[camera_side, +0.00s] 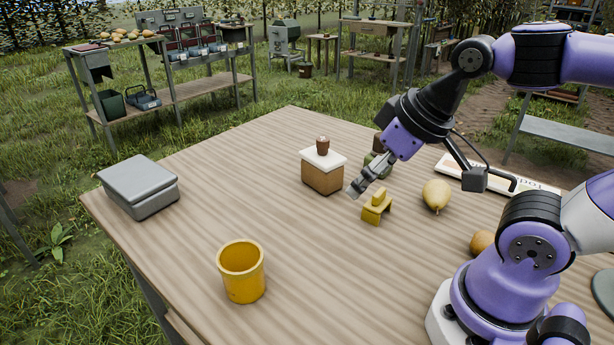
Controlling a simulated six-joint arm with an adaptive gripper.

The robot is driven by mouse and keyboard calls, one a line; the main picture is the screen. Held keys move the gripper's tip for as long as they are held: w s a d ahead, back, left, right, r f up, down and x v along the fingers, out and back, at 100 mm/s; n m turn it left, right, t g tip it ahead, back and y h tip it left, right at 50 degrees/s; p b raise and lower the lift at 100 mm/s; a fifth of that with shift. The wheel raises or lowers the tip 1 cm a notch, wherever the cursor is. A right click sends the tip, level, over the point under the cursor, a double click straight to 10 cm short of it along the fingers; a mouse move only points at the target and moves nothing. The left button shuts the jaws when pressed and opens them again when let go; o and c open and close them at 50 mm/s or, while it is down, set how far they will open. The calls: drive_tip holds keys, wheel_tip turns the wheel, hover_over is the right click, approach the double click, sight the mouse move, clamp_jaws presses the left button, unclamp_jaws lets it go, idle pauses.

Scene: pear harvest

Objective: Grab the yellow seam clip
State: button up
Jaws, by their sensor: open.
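The yellow seam clip (376,207) stands on the wooden table, a small block-like piece with a raised top. My gripper (357,188) is open and empty, a little above the table, just up and left of the clip in the picture. Its fingers point down and to the left. I see no contact between the fingers and the clip. The exact gap in depth is hard to tell from this one view.
A brown box with a white top (322,173) stands close left of my gripper. A pear (436,195) lies right of the clip. A yellow cup (242,271) and a grey lidded box (139,187) stand left. The table's (330,270) front middle is clear.

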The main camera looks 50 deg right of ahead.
idle(0.4)
drive_tip(key=g, duration=0.5)
hover_over(378, 203)
drive_tip(key=w+a, duration=0.1)
wheel_tip(378, 203, down, 4)
drive_tip(key=shift+g, duration=0.3)
drive_tip(key=d+f, duration=0.3)
drive_tip(key=shift+w+d, duration=0.1)
drive_tip(key=shift+d, duration=0.1)
wheel_tip(378, 203, down, 4)
drive_tip(key=shift+r, duration=0.1)
drive_tip(key=f, duration=0.6)
drive_tip(key=shift+s+a, duration=0.2)
drive_tip(key=shift+a, duration=0.1)
drive_tip(key=c, duration=0.9)
